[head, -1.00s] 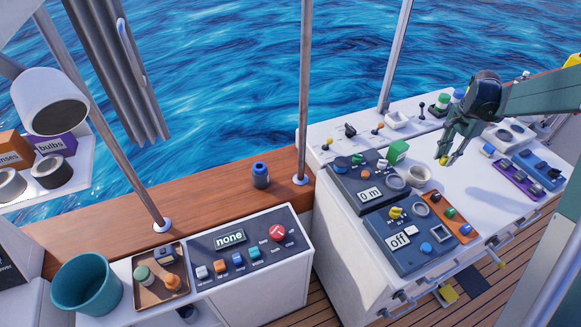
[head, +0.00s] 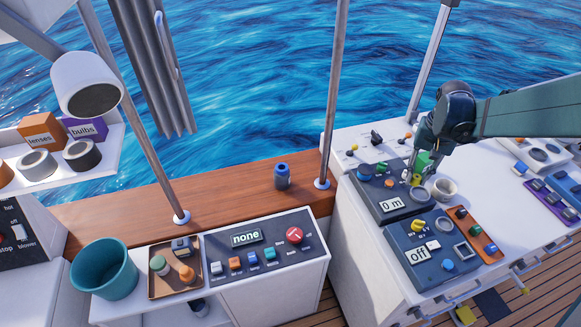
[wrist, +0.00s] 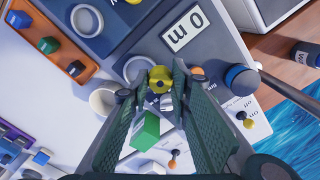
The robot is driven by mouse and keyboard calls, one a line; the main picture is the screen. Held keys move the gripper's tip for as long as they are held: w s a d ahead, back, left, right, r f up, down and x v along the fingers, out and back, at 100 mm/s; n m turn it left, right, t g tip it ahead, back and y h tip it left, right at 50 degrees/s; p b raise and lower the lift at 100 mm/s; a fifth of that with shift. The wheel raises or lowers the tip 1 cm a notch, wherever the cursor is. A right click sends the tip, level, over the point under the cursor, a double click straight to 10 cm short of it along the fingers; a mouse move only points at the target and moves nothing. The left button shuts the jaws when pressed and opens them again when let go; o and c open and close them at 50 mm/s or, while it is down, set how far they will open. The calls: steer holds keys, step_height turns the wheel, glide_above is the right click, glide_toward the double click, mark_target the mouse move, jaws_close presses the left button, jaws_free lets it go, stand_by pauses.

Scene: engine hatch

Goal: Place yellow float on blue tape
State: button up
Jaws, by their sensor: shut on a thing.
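My gripper (head: 416,180) is at the back right corner of the dark "0 m" panel on the white counter. In the wrist view my gripper (wrist: 158,88) is shut on the yellow float (wrist: 160,78), a small round yellow piece at its fingertips. The yellow float also shows in the head view (head: 416,180), low over the panel; I cannot tell whether it touches anything. A grey ring (head: 420,195) lies just in front of it. I cannot make out with certainty which thing is the blue tape.
A green block (head: 424,163) stands close behind the fingers and a pale cup (head: 445,189) close to their right. A blue knob (head: 365,172) is on the panel's left. A second dark panel reading "Off" (head: 418,255) and an orange strip (head: 478,238) lie in front.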

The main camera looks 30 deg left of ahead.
steer(key=s+a+r+n+p, duration=0.1)
steer(key=s+a, duration=0.1)
steer(key=a, duration=1.2)
steer(key=s+a+r+n+p, duration=0.1)
steer(key=a+r, duration=0.1)
steer(key=a, duration=1.3)
steer(key=a+f+m, duration=0.1)
steer(key=a+f, duration=0.2)
steer(key=a, duration=0.7)
steer(key=a+f+m, duration=0.1)
steer(key=a+f, duration=0.2)
steer(key=a, duration=0.7)
steer(key=shift+a, duration=0.3)
steer(key=shift+w, duration=0.1)
glide_above(282, 167)
steer(key=shift+f, duration=3.1)
steer(key=shift+f, duration=1.9)
steer(key=shift+f, duration=0.2)
